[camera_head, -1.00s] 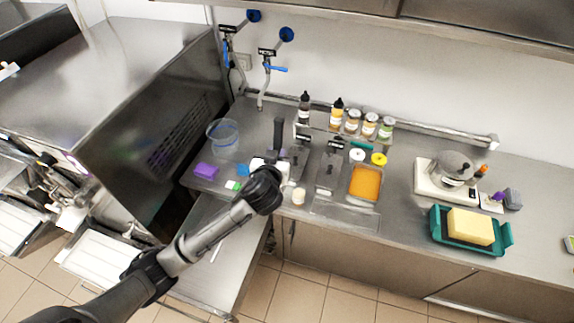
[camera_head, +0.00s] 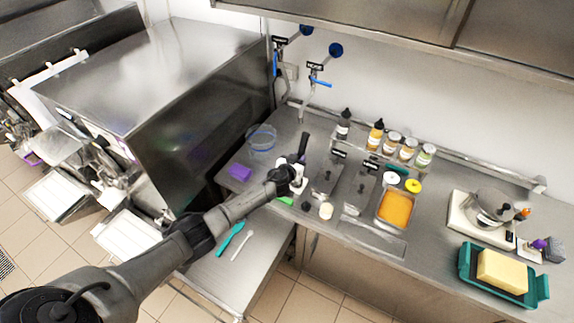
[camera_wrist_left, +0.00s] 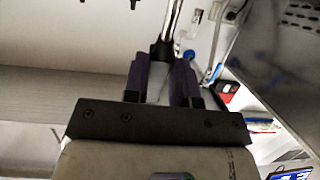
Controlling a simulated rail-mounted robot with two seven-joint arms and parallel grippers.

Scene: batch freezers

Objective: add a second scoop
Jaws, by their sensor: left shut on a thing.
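My left gripper (camera_head: 292,181) is over the counter, left of the metal containers. In the left wrist view its purple-padded fingers (camera_wrist_left: 162,82) are shut on a shiny metal rod with a black collar (camera_wrist_left: 162,52). I cannot tell whether this tool is a scoop, as its working end is hidden. A black upright handle (camera_head: 303,145) stands just behind the gripper in the head view. A small pale cup (camera_head: 326,210) stands right of the gripper near the front edge. An open pan (camera_head: 395,208) holds an orange mass. My right gripper is not in view.
Lidded metal containers (camera_head: 360,188) stand between the cup and the orange pan. Bottles and jars (camera_head: 392,142) line the back. A clear bucket (camera_head: 262,138) and purple block (camera_head: 240,172) are at left. A teal tray (camera_head: 466,262) and scale (camera_head: 456,211) are at right.

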